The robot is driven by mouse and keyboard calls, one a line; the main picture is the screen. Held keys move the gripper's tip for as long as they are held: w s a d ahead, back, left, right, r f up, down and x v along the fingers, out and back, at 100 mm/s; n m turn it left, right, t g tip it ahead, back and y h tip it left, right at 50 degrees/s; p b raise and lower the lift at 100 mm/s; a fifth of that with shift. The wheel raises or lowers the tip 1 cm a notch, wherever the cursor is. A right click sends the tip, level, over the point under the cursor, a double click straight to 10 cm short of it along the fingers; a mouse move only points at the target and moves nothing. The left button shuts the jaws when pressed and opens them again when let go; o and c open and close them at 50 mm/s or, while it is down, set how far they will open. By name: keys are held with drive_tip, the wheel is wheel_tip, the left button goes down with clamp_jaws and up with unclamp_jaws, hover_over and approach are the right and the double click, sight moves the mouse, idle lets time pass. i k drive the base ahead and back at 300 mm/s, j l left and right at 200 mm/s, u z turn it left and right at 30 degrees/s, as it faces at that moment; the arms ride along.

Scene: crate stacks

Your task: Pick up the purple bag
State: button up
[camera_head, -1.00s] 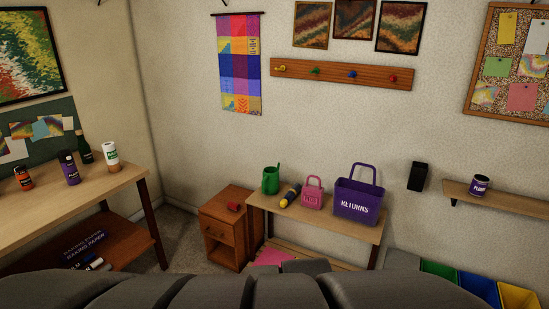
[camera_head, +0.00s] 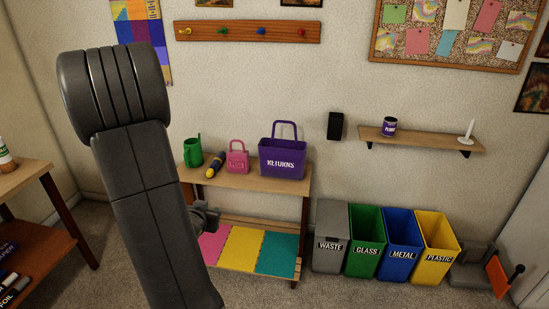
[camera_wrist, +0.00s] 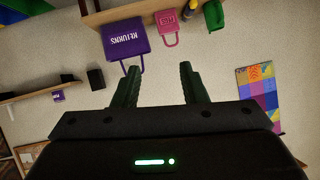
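In the head view my arm rises large on the left and hides most of the gripper.
Several bins, including a green one (camera_head: 364,240), stand right of the table.

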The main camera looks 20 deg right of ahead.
sight(285, 159)
drive_tip(key=i+z, duration=0.25)
drive_tip(key=i, duration=0.25)
drive_tip(key=i+j+z, duration=0.25)
drive_tip(key=i, duration=0.3)
drive_tip(key=i+j+z, duration=0.25)
drive_tip(key=i, duration=0.25)
drive_tip(key=i+j+z, duration=0.25)
drive_tip(key=i, duration=0.25)
